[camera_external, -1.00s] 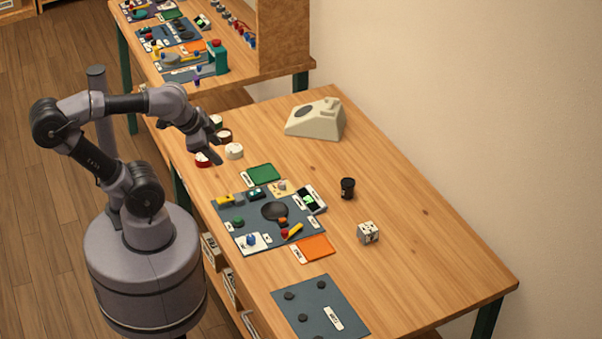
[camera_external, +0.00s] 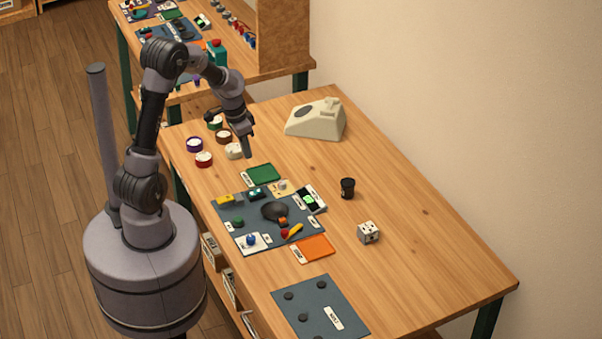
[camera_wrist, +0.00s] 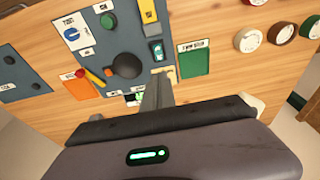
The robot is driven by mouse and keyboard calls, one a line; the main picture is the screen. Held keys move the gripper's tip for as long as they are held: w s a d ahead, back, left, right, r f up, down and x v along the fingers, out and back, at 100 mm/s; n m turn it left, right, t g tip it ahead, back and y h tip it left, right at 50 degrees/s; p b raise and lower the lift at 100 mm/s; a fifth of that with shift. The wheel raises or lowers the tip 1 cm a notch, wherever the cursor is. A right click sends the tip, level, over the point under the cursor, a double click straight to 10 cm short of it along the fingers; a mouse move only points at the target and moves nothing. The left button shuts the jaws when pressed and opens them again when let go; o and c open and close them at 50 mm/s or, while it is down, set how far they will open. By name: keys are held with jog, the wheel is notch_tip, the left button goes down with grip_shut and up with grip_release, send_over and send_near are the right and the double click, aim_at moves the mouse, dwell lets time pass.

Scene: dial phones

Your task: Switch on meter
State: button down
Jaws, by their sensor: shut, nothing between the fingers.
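A small black-and-white device with a lit green screen, seemingly the meter (camera_external: 309,200), lies at the right edge of the grey-blue panel (camera_external: 285,238). In the wrist view the meter (camera_wrist: 131,98) shows just left of my fingers, partly hidden by my gripper body. A dark switch with a green part (camera_external: 256,194) sits on the panel's far edge; it also shows in the wrist view (camera_wrist: 156,50). My gripper (camera_external: 248,155) is shut and empty, pointing down above the table, beyond the panel and near the green pad. In the wrist view my fingertips (camera_wrist: 160,74) appear beside a beige part.
A green pad (camera_external: 264,174) and an orange pad (camera_external: 314,248) flank the panel. A black cup (camera_external: 347,188), a white die-like cube (camera_external: 368,232) and a cream phone (camera_external: 316,120) stand on the table. Several round colored pots cluster at the far left. The right side is mostly clear.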

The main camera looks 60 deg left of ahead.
aim_at(258, 190)
jog(key=shift+f, duration=0.1)
jog(key=w+f+b, duration=0.1)
jog(key=f+b, duration=0.1)
jog(key=f, duration=0.2)
jog(key=f+b, duration=0.2)
jog(key=f, duration=0.3)
jog(key=w+f+b, duration=0.1)
jog(key=f+b, duration=0.1)
jog(key=f, duration=0.2)
jog(key=shift+w+d+f, duration=0.1)
jog(key=shift+w+f, duration=0.2)
jog(key=shift+w, duration=0.05)
jog(key=shift+r+p, duration=0.15)
jog(key=shift+p, duration=0.3)
